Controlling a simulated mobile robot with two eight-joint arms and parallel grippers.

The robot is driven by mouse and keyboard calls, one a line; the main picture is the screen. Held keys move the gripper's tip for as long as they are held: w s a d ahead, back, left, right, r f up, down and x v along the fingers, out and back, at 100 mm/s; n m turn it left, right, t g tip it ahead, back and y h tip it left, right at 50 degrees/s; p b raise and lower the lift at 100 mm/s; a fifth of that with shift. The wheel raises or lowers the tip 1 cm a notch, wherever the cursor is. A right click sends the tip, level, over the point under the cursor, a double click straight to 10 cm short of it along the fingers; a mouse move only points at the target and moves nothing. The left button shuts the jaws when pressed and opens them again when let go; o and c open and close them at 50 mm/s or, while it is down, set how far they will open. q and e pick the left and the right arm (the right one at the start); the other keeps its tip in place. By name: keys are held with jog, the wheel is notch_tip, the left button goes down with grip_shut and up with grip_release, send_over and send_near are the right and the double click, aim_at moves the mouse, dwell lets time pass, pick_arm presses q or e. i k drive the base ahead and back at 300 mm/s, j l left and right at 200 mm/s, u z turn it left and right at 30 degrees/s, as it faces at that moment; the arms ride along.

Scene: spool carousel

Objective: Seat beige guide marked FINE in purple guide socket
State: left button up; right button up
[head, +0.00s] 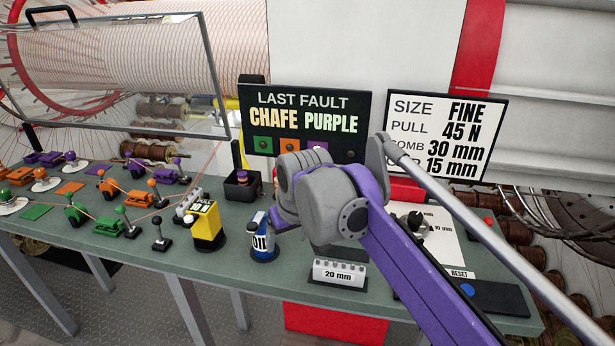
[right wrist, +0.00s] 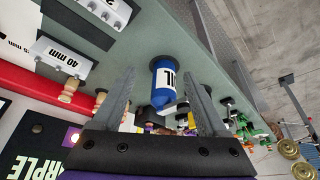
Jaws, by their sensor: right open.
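My right gripper (right wrist: 160,74) is open in the right wrist view, its two grey fingers apart with nothing gripped. A blue oil bottle (right wrist: 163,85) shows between and beyond the fingers; I cannot tell how far off it is. In the head view my right arm covers this gripper. Beige turned pieces stand beside the 40 mm block in the right wrist view, one clear (right wrist: 68,93), another partly behind a finger (right wrist: 100,98). No FINE mark is readable on them. Purple guide stands (head: 167,178) are at the table's far left; I cannot tell which is the socket. My left gripper is not in view.
A black box (head: 240,187) stands behind. Threads cross the left part. A sign (head: 445,136) reads SIZE FINE; another (head: 304,124) reads CHAFE PURPLE.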

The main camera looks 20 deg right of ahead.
aim_at(509, 304)
jog(key=i+l, duration=0.8)
